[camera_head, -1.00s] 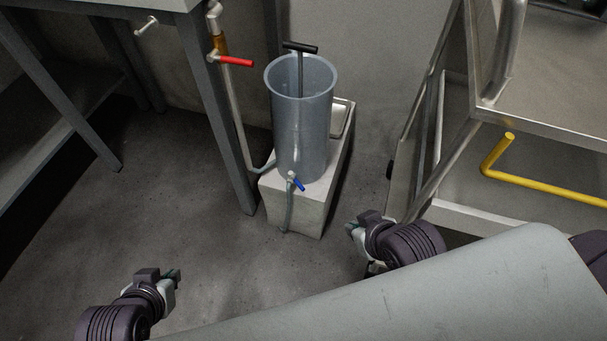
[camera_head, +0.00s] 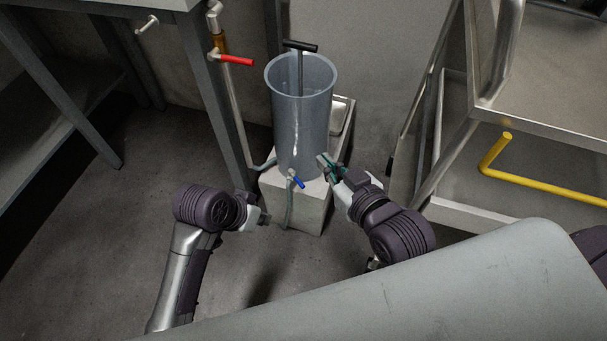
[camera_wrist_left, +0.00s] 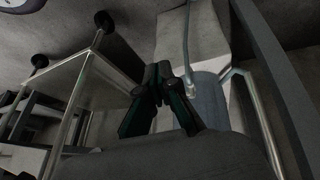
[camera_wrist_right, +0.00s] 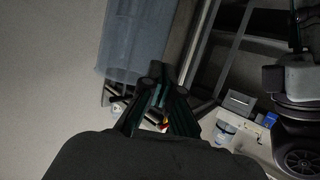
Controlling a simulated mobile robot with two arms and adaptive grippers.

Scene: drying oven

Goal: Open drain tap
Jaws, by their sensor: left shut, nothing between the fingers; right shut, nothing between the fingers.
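A tall grey-blue cylinder (camera_head: 301,125) stands on a pale block (camera_head: 306,212). Near its base is a small tap with a blue handle (camera_head: 297,181), and a grey hose (camera_head: 289,208) hangs from it. A red-handled tap (camera_head: 236,60) is on the pipe at the left. My right gripper (camera_head: 325,165) is shut and empty, just right of the cylinder's base and the blue handle, apart from the handle. My left gripper (camera_head: 264,217) is shut and empty, low at the left side of the block. The left wrist view shows its closed fingers (camera_wrist_left: 160,75) near the hose.
A black T-shaped handle (camera_head: 300,48) rises out of the cylinder. A metal table leg (camera_head: 222,120) stands left of the block. A steel cart (camera_head: 520,110) with a yellow bar (camera_head: 540,185) is at the right. Floor is open at the lower left.

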